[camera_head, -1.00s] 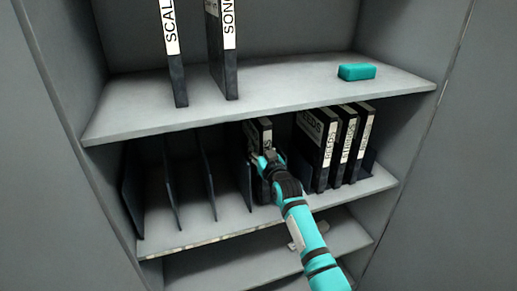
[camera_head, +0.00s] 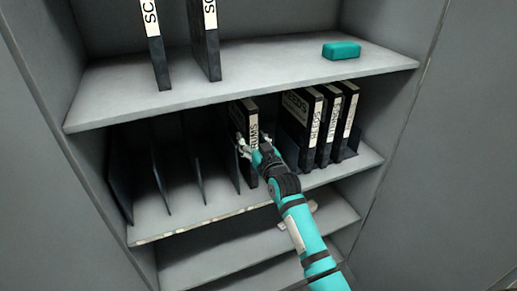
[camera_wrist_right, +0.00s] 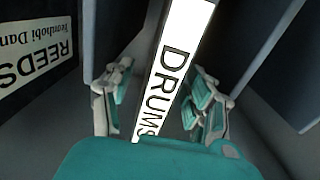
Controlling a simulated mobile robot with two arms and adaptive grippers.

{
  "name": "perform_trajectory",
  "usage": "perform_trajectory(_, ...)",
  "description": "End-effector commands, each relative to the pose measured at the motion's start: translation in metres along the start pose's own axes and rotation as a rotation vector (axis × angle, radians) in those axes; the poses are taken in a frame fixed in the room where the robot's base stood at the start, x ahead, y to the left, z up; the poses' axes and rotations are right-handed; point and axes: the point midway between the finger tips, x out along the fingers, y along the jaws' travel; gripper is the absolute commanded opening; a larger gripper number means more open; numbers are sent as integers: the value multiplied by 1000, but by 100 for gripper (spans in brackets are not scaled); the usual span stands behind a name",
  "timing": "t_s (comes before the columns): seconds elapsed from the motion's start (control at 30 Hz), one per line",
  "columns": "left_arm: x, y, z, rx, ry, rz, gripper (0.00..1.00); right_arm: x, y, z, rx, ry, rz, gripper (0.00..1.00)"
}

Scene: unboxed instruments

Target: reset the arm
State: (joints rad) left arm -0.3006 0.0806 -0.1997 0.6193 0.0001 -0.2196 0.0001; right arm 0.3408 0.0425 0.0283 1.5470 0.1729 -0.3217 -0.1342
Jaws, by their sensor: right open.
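My right gripper (camera_head: 253,146) is on the middle shelf in the head view, in front of a black binder (camera_head: 247,108) with a white spine label. In the right wrist view the label reads DRUMS (camera_wrist_right: 174,75). The open fingers of my right gripper (camera_wrist_right: 160,104) stand on either side of this spine, with gaps visible beside it. The binder stands upright on the shelf between dark dividers. The teal right arm (camera_head: 302,225) reaches in from the lower right. My left gripper is not in view.
Several black binders (camera_head: 321,130) stand to the right, and one label reading REEDS (camera_wrist_right: 35,65) shows in the wrist view. Empty divider slots (camera_head: 175,175) lie to the left. The upper shelf (camera_head: 270,75) holds two binders and a teal block (camera_head: 341,50).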

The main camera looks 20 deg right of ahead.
Motion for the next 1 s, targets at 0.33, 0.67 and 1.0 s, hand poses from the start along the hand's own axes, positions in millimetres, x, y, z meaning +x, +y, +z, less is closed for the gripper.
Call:
perform_trajectory(0.33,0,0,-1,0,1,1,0,-57,0,0,-1,1,0,56)
perform_trajectory(0.67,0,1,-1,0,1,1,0,-78,-5,18,-10,-68,-13,56)
perform_trajectory(1.0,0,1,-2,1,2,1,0,-247,-39,147,-79,-693,-93,56)
